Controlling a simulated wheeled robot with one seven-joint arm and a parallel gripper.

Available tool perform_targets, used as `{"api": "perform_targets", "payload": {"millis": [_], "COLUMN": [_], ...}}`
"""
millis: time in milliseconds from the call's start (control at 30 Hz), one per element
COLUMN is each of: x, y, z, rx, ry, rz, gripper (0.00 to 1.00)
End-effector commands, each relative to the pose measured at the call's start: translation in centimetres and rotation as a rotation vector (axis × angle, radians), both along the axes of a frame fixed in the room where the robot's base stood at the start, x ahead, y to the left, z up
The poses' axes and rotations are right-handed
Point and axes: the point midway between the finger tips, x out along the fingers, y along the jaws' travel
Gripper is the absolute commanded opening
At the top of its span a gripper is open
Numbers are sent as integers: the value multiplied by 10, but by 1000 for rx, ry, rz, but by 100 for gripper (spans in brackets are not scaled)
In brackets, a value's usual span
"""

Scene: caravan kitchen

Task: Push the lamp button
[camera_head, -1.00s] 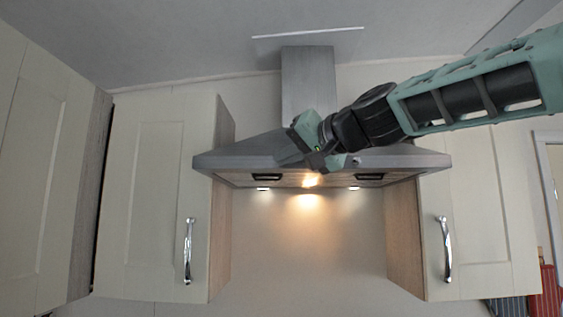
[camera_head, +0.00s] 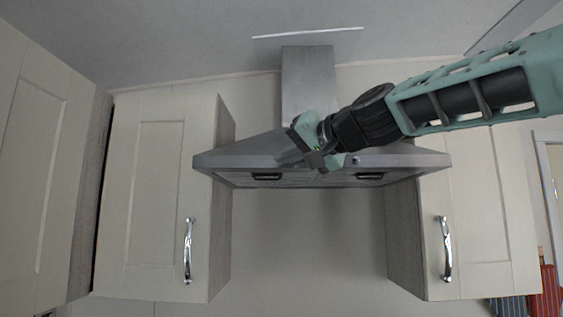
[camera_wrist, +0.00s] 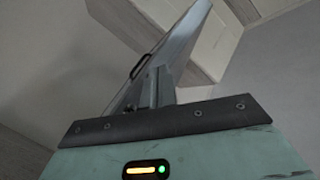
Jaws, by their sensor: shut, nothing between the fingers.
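The grey range hood (camera_head: 400,158) hangs between two cupboards in the head view. It carries the lamps, which are dark. A small round silver detail (camera_head: 355,160) shows on its front edge, just right of my gripper; I cannot tell whether it is the lamp button. My gripper (camera_head: 318,161) is shut and empty at the middle of the hood's front edge. I cannot tell whether it touches. It covers part of that edge. In the wrist view, the finger (camera_wrist: 157,88) points towards the long hood edge (camera_wrist: 165,50), and no button can be made out.
Cream cupboards with silver handles flank the hood, one on the left (camera_head: 150,200) and one on the right (camera_head: 490,220). The steel chimney (camera_head: 308,80) rises above the hood. The wall space below the hood is clear.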

Motion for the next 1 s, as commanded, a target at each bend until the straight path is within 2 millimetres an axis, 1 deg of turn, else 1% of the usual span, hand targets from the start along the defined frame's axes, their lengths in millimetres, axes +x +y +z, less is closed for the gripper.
{"api": "perform_targets", "payload": {"millis": [100, 467, 1000], "x": [-6, -9, -59], "y": [1, 1, 2], "z": [-1, 0, 0], "rx": [0, -1, -1], "ry": [-1, 0, -2], "rz": [2, 2, 1], "gripper": [0, 0, 0]}}
